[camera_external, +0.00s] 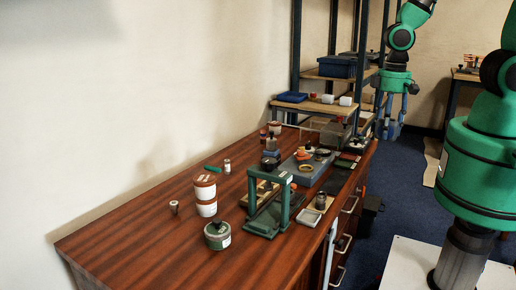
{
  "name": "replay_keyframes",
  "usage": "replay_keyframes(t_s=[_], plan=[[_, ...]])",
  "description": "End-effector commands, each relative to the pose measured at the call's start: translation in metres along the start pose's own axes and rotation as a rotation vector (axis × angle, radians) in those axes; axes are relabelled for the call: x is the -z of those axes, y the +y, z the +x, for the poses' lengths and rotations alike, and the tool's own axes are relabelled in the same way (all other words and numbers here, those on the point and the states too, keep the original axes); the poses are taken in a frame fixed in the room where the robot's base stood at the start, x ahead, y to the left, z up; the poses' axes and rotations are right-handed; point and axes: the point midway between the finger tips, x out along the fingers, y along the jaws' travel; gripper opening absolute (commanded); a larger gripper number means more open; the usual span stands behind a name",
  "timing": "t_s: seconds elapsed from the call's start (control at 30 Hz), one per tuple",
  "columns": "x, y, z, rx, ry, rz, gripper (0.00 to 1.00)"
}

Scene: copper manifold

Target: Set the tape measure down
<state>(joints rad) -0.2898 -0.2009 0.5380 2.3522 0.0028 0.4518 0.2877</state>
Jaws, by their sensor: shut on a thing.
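My gripper (392,108) hangs fingers-down at the upper right, to the right of the shelf rack and beyond the right edge of the wooden bench (130,250). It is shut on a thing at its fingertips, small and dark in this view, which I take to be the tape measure. Its outline is too small to make out clearly. The gripper is apart from the bench top, over the blue floor side.
A shelf rack with blue bins (337,66) stands behind. The bench's near left is clear.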

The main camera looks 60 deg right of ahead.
Motion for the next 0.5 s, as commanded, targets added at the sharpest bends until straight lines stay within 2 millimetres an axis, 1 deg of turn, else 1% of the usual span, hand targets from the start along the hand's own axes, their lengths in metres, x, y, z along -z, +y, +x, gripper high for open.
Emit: replay_keyframes(t_s=[0.03, 0.17, 0.33, 0.5], plan=[[-0.001, 0.0, 0.007, -0.001, -0.003, 0.0, 0.11], [-0.001, 0.0, 0.022, -0.001, -0.003, 0.0, 0.11], [-0.001, 0.0, 0.051, -0.001, -0.004, 0.0, 0.11], [-0.001, 0.0, 0.091, -0.002, -0.006, 0.0, 0.11]])
